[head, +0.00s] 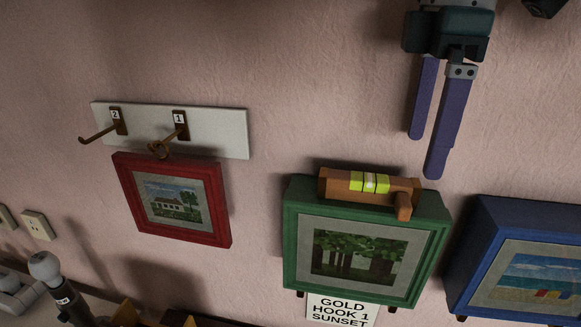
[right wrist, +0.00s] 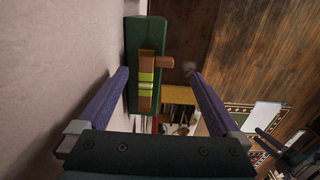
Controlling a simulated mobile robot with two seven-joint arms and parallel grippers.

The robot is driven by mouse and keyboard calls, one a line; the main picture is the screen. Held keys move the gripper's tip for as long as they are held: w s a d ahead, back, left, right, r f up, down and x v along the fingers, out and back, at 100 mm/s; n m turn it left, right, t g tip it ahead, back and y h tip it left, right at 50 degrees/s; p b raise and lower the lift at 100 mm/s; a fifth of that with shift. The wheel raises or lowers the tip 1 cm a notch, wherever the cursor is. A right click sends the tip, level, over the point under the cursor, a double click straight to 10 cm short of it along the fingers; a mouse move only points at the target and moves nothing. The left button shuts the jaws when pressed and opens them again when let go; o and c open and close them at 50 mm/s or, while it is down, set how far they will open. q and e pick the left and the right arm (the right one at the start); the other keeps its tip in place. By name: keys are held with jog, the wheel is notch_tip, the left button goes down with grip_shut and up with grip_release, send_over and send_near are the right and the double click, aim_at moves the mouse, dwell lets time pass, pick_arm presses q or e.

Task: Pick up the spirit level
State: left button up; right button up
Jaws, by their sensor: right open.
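The spirit level (head: 366,185) is a brown bar with a yellow-green vial section in its middle and a block jutting from its right end. It lies along the top edge of the green picture frame (head: 291,245). My right gripper (head: 426,158) is open and empty, above and to the right of the level, fingers pointing down. In the right wrist view the level (right wrist: 146,98) appears between the open fingers of the gripper (right wrist: 159,75), nearer the left finger and beyond the tips.
A red frame (head: 226,200) hangs left, under a white hook board (head: 215,132) with two numbered hooks. A blue frame (head: 480,225) is close on the right. A label sign (head: 342,311) sits below the green frame. Wall above the level is clear.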

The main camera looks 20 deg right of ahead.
aim_at(404, 193)
notch_tip(404, 193, down, 3)
jog(key=shift+p, duration=0.35)
jog(key=shift+w+a+f+p, duration=0.1)
jog(key=shift+w+f+p, duration=0.05)
jog(key=shift+f+p, duration=0.2)
jog(key=f, duration=0.2)
jog(key=f+p, duration=0.1)
jog(key=f, duration=0.1)
jog(key=shift+w, duration=0.2)
jog(key=shift+f, duration=0.3)
jog(key=shift+c, duration=0.4)
jog(key=c, duration=0.9)
jog(key=shift+r, duration=0.1)
jog(key=c, duration=0.5)
